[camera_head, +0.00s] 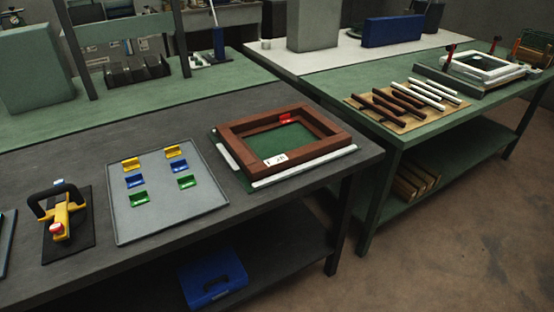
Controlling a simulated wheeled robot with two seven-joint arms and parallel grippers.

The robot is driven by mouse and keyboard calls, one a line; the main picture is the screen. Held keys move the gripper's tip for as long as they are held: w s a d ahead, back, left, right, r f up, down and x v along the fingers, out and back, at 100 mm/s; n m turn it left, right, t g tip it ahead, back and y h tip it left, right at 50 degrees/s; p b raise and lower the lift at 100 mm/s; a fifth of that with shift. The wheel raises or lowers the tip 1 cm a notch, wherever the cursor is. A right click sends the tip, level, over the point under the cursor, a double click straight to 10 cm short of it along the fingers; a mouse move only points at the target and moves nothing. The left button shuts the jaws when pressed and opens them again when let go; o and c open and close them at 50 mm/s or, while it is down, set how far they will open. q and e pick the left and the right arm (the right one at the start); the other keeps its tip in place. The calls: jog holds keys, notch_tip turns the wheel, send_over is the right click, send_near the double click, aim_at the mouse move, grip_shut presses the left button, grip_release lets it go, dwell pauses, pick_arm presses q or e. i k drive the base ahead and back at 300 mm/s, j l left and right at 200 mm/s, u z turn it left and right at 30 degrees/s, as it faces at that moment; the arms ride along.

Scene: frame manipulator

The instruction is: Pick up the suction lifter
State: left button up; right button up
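The suction lifter (62,212) stands on a dark mat at the left end of the near grey table. It has a yellow body, a black curved handle (42,195) and a red-and-white knob at its front. Nothing is touching it. Neither of my grippers shows in the head view.
Right of the lifter lies a grey tray (205,205) with several yellow, blue and green clips. A brown wooden frame (237,126) sits further right on the same grey table (110,279). A green table (395,149) with wooden strips adjoins at right. A dark object edge shows at far left.

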aim_at(72, 215)
jog(key=u, duration=2)
jog(key=i+j, duration=0.2)
jog(key=i, duration=0.25)
jog(key=i+j, duration=0.25)
jog(key=i, duration=0.2)
